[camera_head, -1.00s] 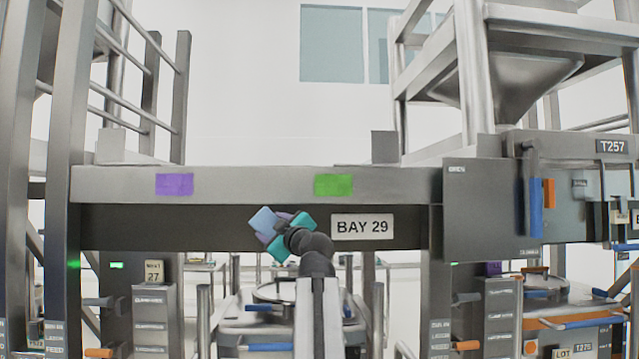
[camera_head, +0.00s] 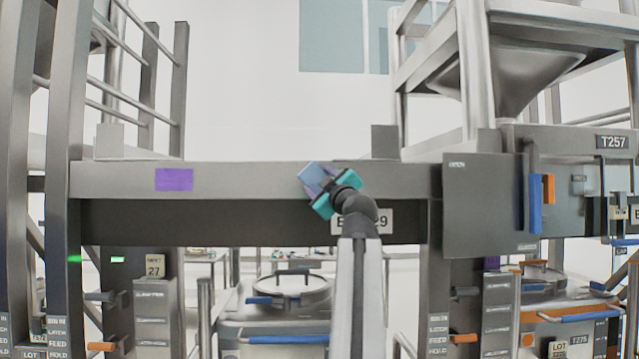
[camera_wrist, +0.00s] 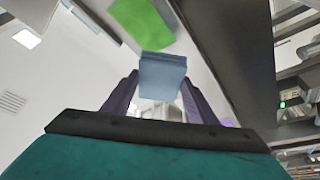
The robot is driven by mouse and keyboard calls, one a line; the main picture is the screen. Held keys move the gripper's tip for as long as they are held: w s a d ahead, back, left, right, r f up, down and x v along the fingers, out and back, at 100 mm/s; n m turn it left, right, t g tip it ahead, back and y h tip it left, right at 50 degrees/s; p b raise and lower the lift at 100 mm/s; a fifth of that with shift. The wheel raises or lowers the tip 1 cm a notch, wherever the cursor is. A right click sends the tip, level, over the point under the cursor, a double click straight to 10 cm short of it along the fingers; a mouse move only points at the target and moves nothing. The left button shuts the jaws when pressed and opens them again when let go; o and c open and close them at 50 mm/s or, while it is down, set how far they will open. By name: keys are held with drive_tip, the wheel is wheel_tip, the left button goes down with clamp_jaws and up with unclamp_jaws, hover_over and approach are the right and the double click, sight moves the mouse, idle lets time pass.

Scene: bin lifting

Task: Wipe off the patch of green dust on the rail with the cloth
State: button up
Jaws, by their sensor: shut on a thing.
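The folded blue cloth (camera_head: 316,175) is held in my gripper (camera_head: 327,186), in front of the grey rail (camera_head: 245,177). In the wrist view the cloth (camera_wrist: 163,76) sits between the purple fingers of my gripper (camera_wrist: 160,92). The green dust patch (camera_wrist: 141,22) shows on the rail just beyond the cloth's far edge, up and left of it. The cloth overlaps the patch's near edge in the picture; I cannot tell whether it touches the rail. In the head view the patch is hidden behind my gripper and cloth.
A purple patch (camera_head: 174,180) lies further left on the rail. The BAY 29 sign (camera_head: 380,221) under the rail is partly covered by my arm. A grey panel (camera_head: 485,208) stands at the rail's right end. A lidded bin (camera_head: 275,300) stands below.

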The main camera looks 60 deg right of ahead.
drive_tip(key=shift+w+d, duration=0.1)
drive_tip(key=shift+w+d+p, duration=0.3)
drive_tip(key=shift+w+d, duration=0.55)
drive_tip(key=shift+d, duration=0.3)
drive_tip(key=shift+w+d+p, duration=0.25)
drive_tip(key=shift+w+d, duration=0.6)
drive_tip(key=shift+d, duration=0.3)
drive_tip(key=shift+w+d+b, duration=0.6)
drive_tip(key=shift+d+b, duration=0.25)
drive_tip(key=shift+b, duration=0.2)
drive_tip(key=shift+s+d+b, duration=0.6)
drive_tip(key=shift+s+b, duration=0.25)
drive_tip(key=shift+b, duration=0.35)
drive_tip(key=shift+s+d+b, duration=0.55)
drive_tip(key=shift+s+b, duration=0.25)
drive_tip(key=shift+b, duration=0.35)
drive_tip(key=shift+s+d+f, duration=0.1)
